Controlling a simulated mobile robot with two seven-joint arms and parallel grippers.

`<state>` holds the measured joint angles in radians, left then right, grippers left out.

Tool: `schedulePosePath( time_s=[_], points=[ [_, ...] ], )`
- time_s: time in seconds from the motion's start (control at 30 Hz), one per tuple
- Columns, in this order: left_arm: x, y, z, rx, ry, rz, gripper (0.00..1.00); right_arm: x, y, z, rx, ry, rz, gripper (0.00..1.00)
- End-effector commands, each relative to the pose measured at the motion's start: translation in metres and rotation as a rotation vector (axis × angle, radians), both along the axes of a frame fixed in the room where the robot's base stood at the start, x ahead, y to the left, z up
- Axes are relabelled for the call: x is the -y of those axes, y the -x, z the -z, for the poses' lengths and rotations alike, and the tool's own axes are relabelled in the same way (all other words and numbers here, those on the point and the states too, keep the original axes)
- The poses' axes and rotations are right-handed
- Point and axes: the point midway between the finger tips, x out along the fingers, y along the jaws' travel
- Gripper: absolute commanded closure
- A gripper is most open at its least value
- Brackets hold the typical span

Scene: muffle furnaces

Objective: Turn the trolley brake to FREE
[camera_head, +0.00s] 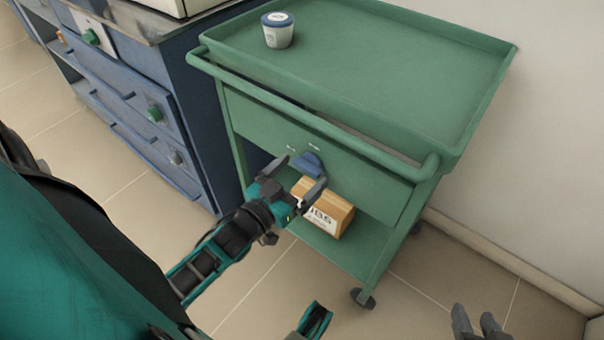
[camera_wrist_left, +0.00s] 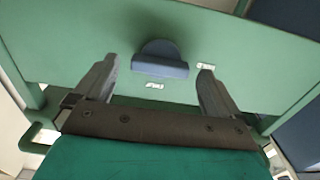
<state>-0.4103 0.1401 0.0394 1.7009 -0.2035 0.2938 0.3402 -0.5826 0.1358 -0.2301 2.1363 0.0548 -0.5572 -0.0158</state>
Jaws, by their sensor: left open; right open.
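The green trolley (camera_head: 400,75) stands at the centre right, with a push handle along its near side. Its brake is a dark blue knob (camera_head: 308,164) on the front panel below the handle, with small white labels beside it too small to read. In the left wrist view the knob (camera_wrist_left: 160,58) lies ahead, centred between the fingers. My left gripper (camera_head: 300,173) is open in front of the knob, its fingers on either side; I cannot tell whether they touch it. My right gripper (camera_head: 476,322) is at the lower right edge, away from the trolley; its fingers are only partly in view.
A labelled cardboard box (camera_head: 324,208) sits on the trolley's lower shelf, just below my left gripper. A white tub with a blue lid (camera_head: 277,30) stands on the top tray. A blue drawer cabinet (camera_head: 170,110) stands to the left. The floor (camera_head: 255,290) in front is clear.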

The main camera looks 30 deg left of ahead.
Motion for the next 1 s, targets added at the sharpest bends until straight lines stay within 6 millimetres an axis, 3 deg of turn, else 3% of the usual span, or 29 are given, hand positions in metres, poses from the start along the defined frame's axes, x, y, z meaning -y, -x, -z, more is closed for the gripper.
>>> schedulePosePath(
  time_s=[0.17,0.47,1.0],
  points=[
    [0.0009,-0.0125,0.0001,0.000,-0.001,0.000,0.02,-0.0016,-0.0007,0.0026,-0.004,-0.001,-0.004,0.57],
    [0.0010,-0.0138,-0.0003,-0.001,-0.001,0.000,0.03,-0.0015,-0.0017,0.0016,-0.002,-0.001,-0.004,0.57],
    [0.0011,-0.0134,-0.0001,-0.001,0.000,0.000,0.55,0.0002,-0.0024,0.0010,0.003,0.003,-0.005,0.57]
  ],
)
